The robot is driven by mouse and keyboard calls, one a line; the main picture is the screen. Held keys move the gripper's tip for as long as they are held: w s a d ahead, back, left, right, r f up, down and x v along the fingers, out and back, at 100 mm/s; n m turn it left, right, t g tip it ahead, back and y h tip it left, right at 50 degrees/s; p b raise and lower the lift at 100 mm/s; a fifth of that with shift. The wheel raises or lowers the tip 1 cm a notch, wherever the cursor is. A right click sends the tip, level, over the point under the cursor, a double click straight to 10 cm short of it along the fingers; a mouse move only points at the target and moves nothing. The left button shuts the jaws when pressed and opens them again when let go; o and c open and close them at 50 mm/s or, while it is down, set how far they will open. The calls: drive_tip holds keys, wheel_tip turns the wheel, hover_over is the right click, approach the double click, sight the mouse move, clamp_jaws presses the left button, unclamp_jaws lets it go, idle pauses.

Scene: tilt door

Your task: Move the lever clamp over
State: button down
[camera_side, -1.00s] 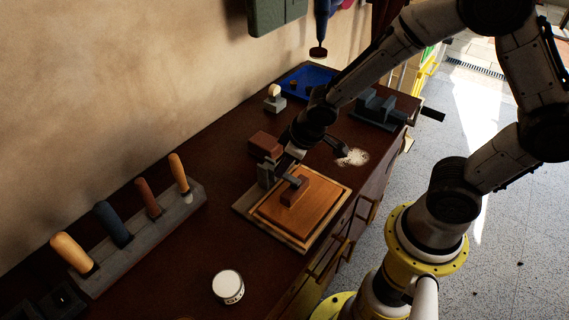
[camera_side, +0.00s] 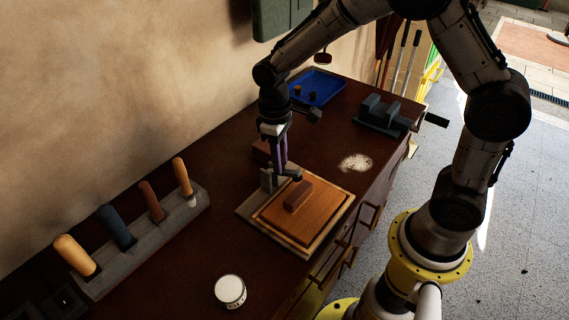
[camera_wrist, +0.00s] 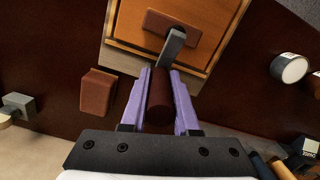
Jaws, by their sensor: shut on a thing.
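The lever clamp's dark red handle (camera_wrist: 160,95) is between the purple fingers of my gripper (camera_wrist: 160,88) in the wrist view. My gripper (camera_side: 281,163) is shut on it and points down in the side view. The clamp's grey arm (camera_wrist: 172,50) reaches from the handle to the brown block (camera_wrist: 172,26) on the wooden door. In the side view that block (camera_side: 298,195) lies on the orange-brown door panel (camera_side: 318,208), inside a pale frame. The clamp's grey post (camera_side: 267,180) stands at the panel's far-left edge. My fingers partly hide the lever in the side view.
A loose red-brown block (camera_wrist: 98,92) lies beside the clamp. A tool rack (camera_side: 140,245) with several handles and a white jar (camera_side: 229,290) are nearer. A blue tray (camera_side: 317,88) and a vise (camera_side: 382,115) are behind. White powder (camera_side: 355,162) lies on the bench.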

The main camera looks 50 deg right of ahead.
drive_tip(key=w+g, duration=0.2)
drive_tip(key=g, duration=0.2)
drive_tip(key=shift+w+r+g, duration=0.3)
drive_tip(key=shift+w, duration=0.1)
drive_tip(key=shift+w+f+g, duration=0.1)
drive_tip(key=shift+w+g, duration=0.55)
drive_tip(key=shift+g, duration=0.55)
drive_tip(key=shift+w+f+g, duration=0.1)
drive_tip(key=shift+w+g, duration=0.5)
drive_tip(key=shift+g, duration=0.6)
drive_tip(key=c, duration=0.7)
unclamp_jaws()
drive_tip(key=shift+o, duration=0.2)
drive_tip(key=s+r, duration=0.1)
drive_tip(key=r, duration=0.2)
drive_tip(key=s+r, duration=0.2)
drive_tip(key=r, duration=0.1)
drive_tip(key=s+r, duration=0.1)
drive_tip(key=r, duration=0.2)
drive_tip(key=shift+s+d, duration=0.2)
drive_tip(key=shift+s, duration=0.15)
drive_tip(key=s+r, duration=0.4)
drive_tip(key=s, duration=0.5)
drive_tip(key=shift+d, duration=0.4)
